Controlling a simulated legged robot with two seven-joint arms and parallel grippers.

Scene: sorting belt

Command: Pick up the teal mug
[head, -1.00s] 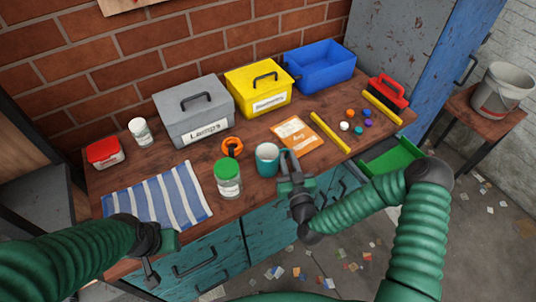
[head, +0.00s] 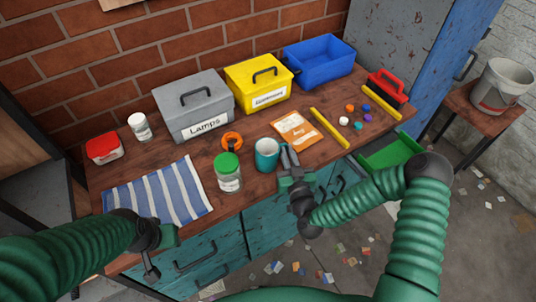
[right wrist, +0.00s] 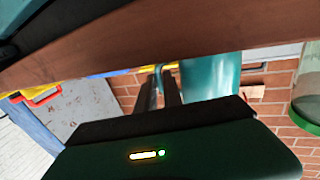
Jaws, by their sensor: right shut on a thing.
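The teal mug (head: 266,156) stands upright near the front edge of the workbench, its handle towards the right. My right gripper (head: 289,157) is at the mug's right side, shut on the handle. In the right wrist view, the picture is turned over, and the mug (right wrist: 208,76) shows beside the fingers (right wrist: 162,88), with a bit of teal handle between them. I see no clear gap between mug and bench. My left gripper (head: 151,268) is at the bench's front left, by the striped cloth, away from the mug; its jaws are too small to judge.
A green-lidded jar (head: 228,175) stands close left of the mug, with an orange ring-like thing (head: 232,140) behind. An orange packet (head: 296,130) lies behind right. Grey (head: 193,105), yellow (head: 258,84) and blue (head: 319,62) bins line the back. A striped cloth (head: 160,192) lies left.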

